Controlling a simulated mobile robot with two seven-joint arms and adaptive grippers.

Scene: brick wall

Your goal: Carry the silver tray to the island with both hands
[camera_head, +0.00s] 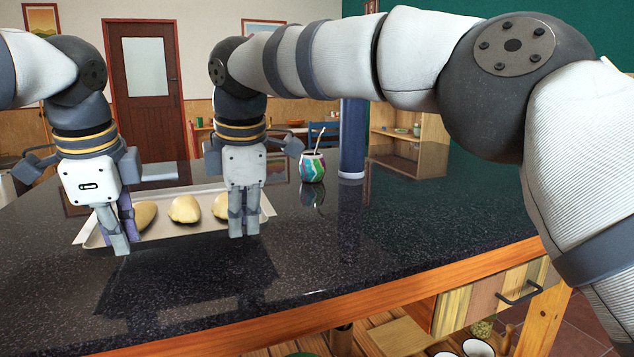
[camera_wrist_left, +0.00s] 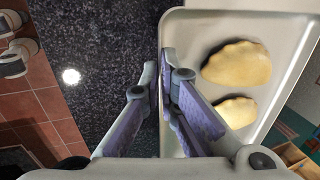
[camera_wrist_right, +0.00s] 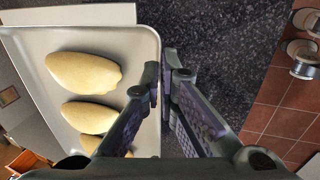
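The silver tray (camera_head: 180,229) is a shallow rectangular tray with several pale, bread-like pieces (camera_head: 185,209) in it. It is over the dark speckled counter; I cannot tell whether it touches the top. My left gripper (camera_head: 121,238) is shut on the tray's near rim at the left, one finger on each side, as the left wrist view (camera_wrist_left: 161,78) shows. My right gripper (camera_head: 243,228) is shut on the same rim further right, and the right wrist view (camera_wrist_right: 162,76) shows the rim between its fingers. Part of the tray is hidden behind both grippers.
The dark island counter (camera_head: 400,215) has free room to the right. A colourful cup (camera_head: 313,168) with a straw and a dark blue cylinder (camera_head: 353,140) stand beyond the tray. A wooden edge and drawer (camera_head: 500,295) face me. A door (camera_head: 146,85) and wooden shelf (camera_head: 405,145) are behind.

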